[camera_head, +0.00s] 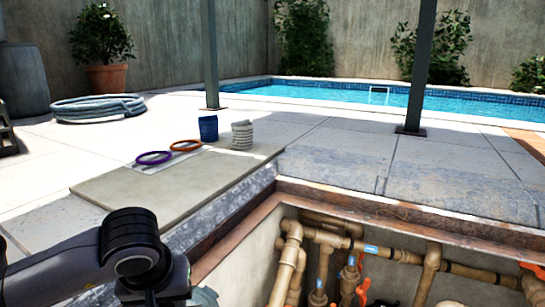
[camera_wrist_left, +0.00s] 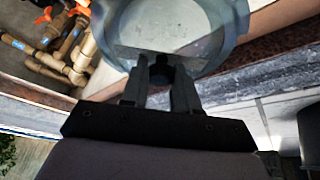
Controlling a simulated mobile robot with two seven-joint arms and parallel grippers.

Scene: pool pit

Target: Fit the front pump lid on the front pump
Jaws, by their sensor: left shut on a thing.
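My left gripper (camera_wrist_left: 160,76) is shut on the dark knob of a round, translucent grey-blue lid (camera_wrist_left: 180,22), whose top runs out of the left wrist view. In the head view my left arm comes in at the lower left, and only a small edge of the lid (camera_head: 205,297) shows beside it at the bottom. The lid is held in the air by the pit. I cannot make out the front pump in either view. My right gripper is not in view.
The open pit holds brown pipes (camera_head: 289,262) with valves and a rusty rim (camera_head: 365,207). On a slab (camera_head: 125,190) lie a purple ring (camera_head: 153,158) and an orange ring (camera_head: 186,146). Blue (camera_head: 208,128) and white (camera_head: 242,135) ribbed cylinders stand beside them. Posts and a pool lie behind.

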